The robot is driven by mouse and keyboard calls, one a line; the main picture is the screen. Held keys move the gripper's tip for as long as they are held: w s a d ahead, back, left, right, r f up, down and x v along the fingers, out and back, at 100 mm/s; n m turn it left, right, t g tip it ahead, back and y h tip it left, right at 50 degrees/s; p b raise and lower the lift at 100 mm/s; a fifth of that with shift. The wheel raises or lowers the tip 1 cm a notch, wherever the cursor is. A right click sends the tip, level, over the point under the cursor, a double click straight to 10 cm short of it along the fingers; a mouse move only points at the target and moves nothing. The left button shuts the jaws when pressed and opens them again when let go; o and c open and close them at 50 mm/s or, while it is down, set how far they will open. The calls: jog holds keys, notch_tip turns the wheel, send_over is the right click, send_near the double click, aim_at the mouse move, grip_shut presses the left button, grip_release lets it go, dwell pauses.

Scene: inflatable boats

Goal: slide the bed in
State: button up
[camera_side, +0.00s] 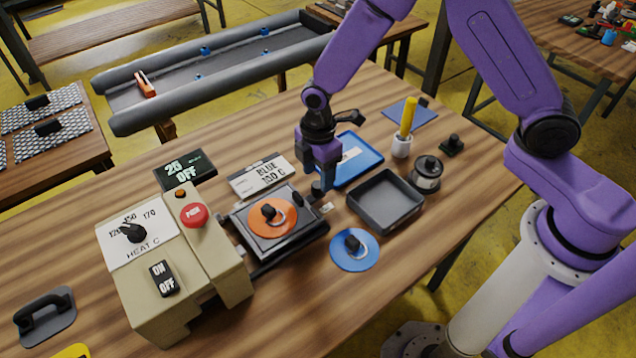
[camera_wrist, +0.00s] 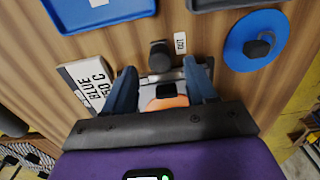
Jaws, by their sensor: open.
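The beige heat press (camera_side: 175,255) stands on the table with a dial, a red button and an ON/OFF rocker. Its dark bed (camera_side: 285,245) is out on rails to the right of the press. An orange disc with a black knob (camera_side: 272,217) lies on the bed; part of the orange also shows in the wrist view (camera_wrist: 165,102). A dark upright handle (camera_wrist: 160,55) is at the bed's outer edge. My gripper (camera_side: 322,180) is low over that edge, open, with its fingers either side of the handle's line in the wrist view. Contact cannot be told.
A blue disc (camera_side: 354,250), a grey tray (camera_side: 385,201) and a blue tray (camera_side: 352,160) lie close by. A "BLUE" card (camera_side: 261,177) and a display reading "20 OFF" (camera_side: 186,169) stand behind the bed. A yellow-handled tool (camera_side: 408,118) stands in a white cup.

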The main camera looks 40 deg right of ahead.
aim_at(317, 184)
jog(key=shift+f, duration=2.05)
jog(key=shift+a, duration=0.1)
grip_shut()
